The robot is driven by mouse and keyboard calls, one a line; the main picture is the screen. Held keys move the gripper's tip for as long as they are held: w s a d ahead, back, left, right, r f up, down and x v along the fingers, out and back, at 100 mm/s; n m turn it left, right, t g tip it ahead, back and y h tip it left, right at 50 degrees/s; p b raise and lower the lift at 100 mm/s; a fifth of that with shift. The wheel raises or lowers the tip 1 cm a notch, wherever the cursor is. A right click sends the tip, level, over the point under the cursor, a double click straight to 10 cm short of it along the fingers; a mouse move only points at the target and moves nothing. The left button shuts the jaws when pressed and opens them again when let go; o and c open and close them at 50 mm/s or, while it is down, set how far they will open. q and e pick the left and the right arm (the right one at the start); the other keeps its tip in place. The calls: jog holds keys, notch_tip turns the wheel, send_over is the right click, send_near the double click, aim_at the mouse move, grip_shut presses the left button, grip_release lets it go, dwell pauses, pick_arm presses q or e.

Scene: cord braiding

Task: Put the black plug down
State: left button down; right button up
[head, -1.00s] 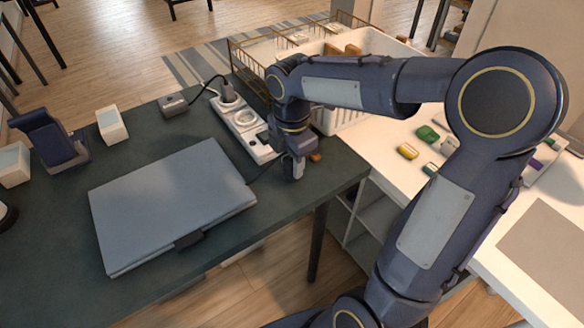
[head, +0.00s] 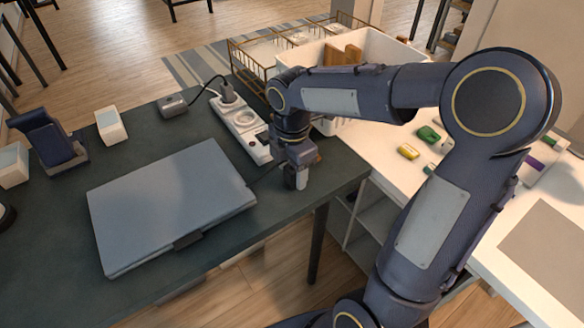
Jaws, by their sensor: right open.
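My right gripper (head: 296,180) points down, open, low over the right end of the dark table (head: 330,180). A thin black cord (head: 265,174) runs from beside the closed grey laptop (head: 170,200) towards this gripper. I cannot make out a black plug at the cord's end; the gripper hides that spot. Another dark plug (head: 229,94) stands in the far socket of the white power strip (head: 241,122). Its cord leads to a grey box (head: 172,106). My left gripper is not in view.
A phone-like device on a stand (head: 48,140) and a white box (head: 111,125) stand at the left. A wire basket (head: 250,72) and a white bin (head: 390,52) are behind the strip. Coloured pieces, one yellow (head: 408,151), lie on the white table (head: 480,225).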

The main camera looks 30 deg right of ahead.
aim_at(292, 169)
notch_tip(292, 169, up, 12)
jog(key=p, duration=0.3)
jog(key=s+a+f+m+t+y, duration=0.2)
jog(key=s+f+m, duration=0.1)
jog(key=s+m, duration=0.5)
jog(key=s+a+f+m+t+y, duration=0.1)
jog(key=s+a+f+m+t, duration=0.1)
jog(key=s+m, duration=0.7)
jog(key=f+m+t, duration=0.1)
jog(key=m, duration=0.2)
jog(key=shift+m+t+y, duration=0.3)
jog(key=shift+y, duration=0.1)
jog(key=shift+a, duration=0.1)
notch_tip(292, 169, up, 10)
jog(key=p, duration=0.9)
jog(key=shift+f, duration=0.15)
